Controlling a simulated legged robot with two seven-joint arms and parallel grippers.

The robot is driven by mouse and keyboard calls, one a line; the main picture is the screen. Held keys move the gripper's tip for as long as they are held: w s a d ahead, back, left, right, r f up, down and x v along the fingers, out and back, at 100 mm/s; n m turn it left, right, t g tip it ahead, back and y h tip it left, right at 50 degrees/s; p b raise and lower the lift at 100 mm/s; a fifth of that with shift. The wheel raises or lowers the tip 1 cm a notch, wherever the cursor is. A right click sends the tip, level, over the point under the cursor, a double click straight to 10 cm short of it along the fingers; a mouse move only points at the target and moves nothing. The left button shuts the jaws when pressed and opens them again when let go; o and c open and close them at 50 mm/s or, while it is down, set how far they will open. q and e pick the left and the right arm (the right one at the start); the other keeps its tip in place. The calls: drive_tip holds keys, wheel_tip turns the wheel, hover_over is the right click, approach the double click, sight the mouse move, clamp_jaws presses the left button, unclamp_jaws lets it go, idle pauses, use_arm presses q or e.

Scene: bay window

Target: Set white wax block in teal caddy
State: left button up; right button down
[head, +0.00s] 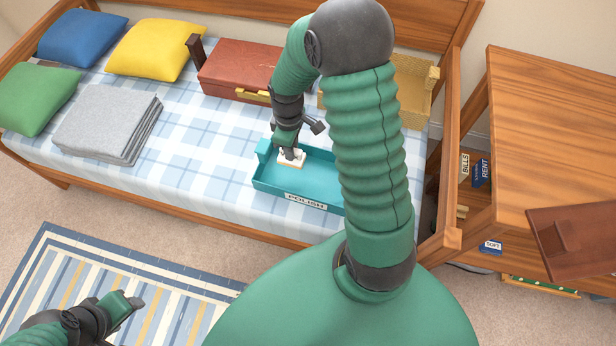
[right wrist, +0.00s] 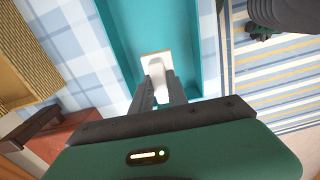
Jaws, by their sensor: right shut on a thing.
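The white wax block (head: 292,159) has a thin orange-brown edge at its base. My right gripper (head: 289,150) is shut on it, inside the outline of the teal caddy (head: 265,182). In the right wrist view the block (right wrist: 158,72) is between the fingers (right wrist: 158,92), with the teal caddy floor (right wrist: 150,25) behind it. I cannot tell whether the block touches the floor. The caddy stands on the bench and has a "POLISH" label on its front. My left gripper (head: 128,304) hangs low over the rug, and its jaw state is unclear.
A red-brown case (head: 235,68) and a woven yellow basket (head: 412,95), partly behind my right arm, stand behind the caddy. A folded grey blanket (head: 108,122) and cushions lie at left. A wooden desk (head: 560,130) is at right.

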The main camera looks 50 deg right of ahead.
wheel_tip(320, 180, down, 9)
drive_tip(key=b, duration=0.3)
drive_tip(key=shift+f+b, duration=0.2)
drive_tip(key=shift+b, duration=0.2)
drive_tip(key=shift+r, duration=0.15)
drive_tip(key=c, duration=1.3)
unclamp_jaws()
